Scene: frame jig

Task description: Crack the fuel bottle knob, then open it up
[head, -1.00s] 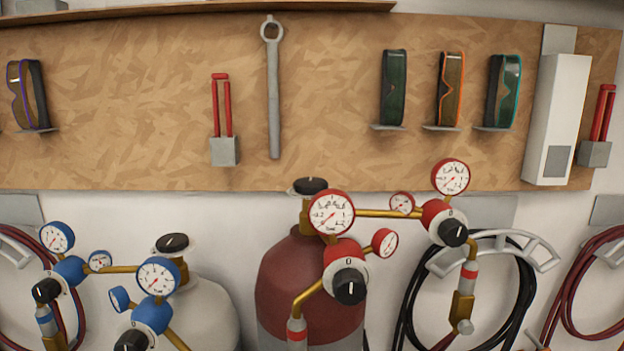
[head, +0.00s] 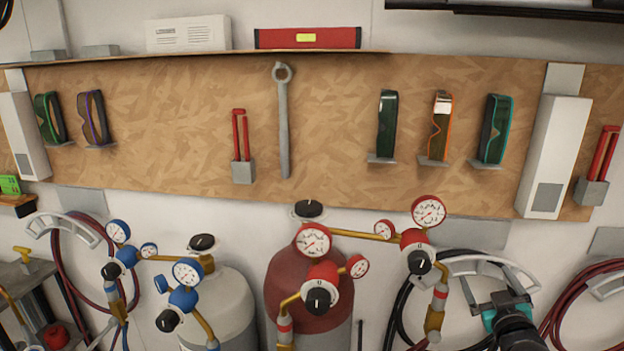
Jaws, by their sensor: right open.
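The dark red bottle (head: 300,281) stands in the lower middle of the head view, below the board. I take it as the fuel bottle. Its black top knob (head: 309,209) is uncovered, and nothing touches it. Red-ringed gauges and a regulator with a black knob (head: 318,299) sit in front of the bottle. My right gripper (head: 490,295), dark with teal parts, is at the lower right, in front of the black hose coil. It is open and empty, well to the right of and below the bottle's knob. My left gripper is not in view.
A pale bottle (head: 222,303) with a black top knob (head: 202,242) and blue gauges stands to the left. A brass pipe (head: 350,234) runs right from the red bottle to a second red regulator (head: 415,241), between the bottle and my right gripper. A wrench (head: 283,125) hangs above.

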